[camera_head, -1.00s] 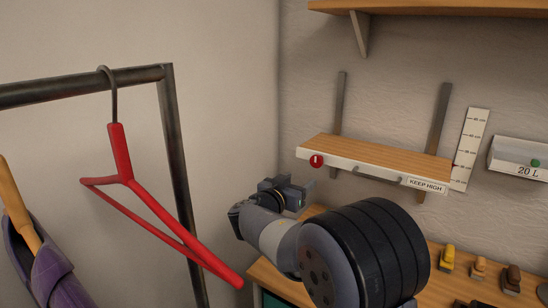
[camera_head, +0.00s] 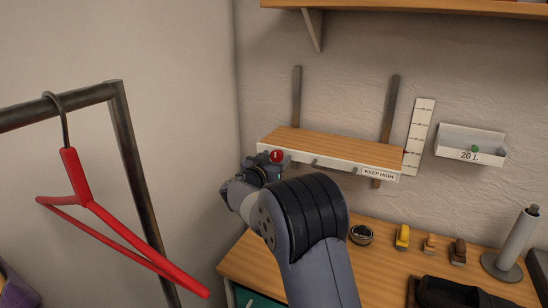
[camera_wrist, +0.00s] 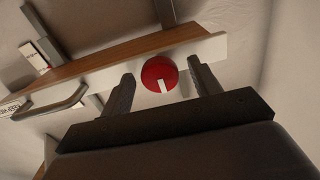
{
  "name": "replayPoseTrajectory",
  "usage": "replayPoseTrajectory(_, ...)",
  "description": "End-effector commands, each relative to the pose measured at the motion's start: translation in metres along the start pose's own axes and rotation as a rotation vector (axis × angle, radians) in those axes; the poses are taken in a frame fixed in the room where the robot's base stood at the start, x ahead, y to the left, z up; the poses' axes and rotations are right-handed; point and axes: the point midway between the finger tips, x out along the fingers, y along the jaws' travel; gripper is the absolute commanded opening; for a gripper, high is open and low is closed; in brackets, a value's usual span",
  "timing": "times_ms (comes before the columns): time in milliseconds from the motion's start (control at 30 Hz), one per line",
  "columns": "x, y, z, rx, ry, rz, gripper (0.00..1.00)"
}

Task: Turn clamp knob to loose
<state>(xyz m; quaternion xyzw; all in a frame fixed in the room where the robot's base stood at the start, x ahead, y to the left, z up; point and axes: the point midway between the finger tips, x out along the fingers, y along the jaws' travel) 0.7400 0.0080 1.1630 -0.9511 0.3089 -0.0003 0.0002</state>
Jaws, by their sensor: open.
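The red round clamp knob (camera_head: 276,156) sits at the left end of the white front edge of the wall shelf (camera_head: 333,146). A white mark shows on its face. In the wrist view the knob (camera_wrist: 160,74) lies between the two dark fingers of my gripper (camera_wrist: 162,82), near the fingertips. The fingers are apart, with space on both sides of the knob. I cannot tell how deep the knob is between them. In the head view my gripper (camera_head: 262,172) is just below and left of the knob, partly hidden by my arm.
A handle (camera_head: 333,166) and a "KEEP HIGH" label (camera_head: 378,173) are on the shelf front. A ruler (camera_head: 418,138) and a "20 L" bin (camera_head: 470,148) are to the right. A bench (camera_head: 375,255) with brushes (camera_head: 402,237) lies below. A rack with a red hanger (camera_head: 85,200) stands left.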

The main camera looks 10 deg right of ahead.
Motion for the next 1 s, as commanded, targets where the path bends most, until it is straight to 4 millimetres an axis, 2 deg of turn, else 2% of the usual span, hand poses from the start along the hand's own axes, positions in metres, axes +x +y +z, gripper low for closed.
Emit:
replayPoseTrajectory(167, -0.0002, -0.0001, 0.0005, 0.0, 0.0, 0.0, 0.58)
replayPoseTrajectory(700, -0.0005, -0.0001, 0.0005, -0.001, -0.001, 0.0, 0.15)
replayPoseTrajectory(1000, -0.0007, 0.0001, 0.0039, -0.041, -0.001, 0.0, 0.15)
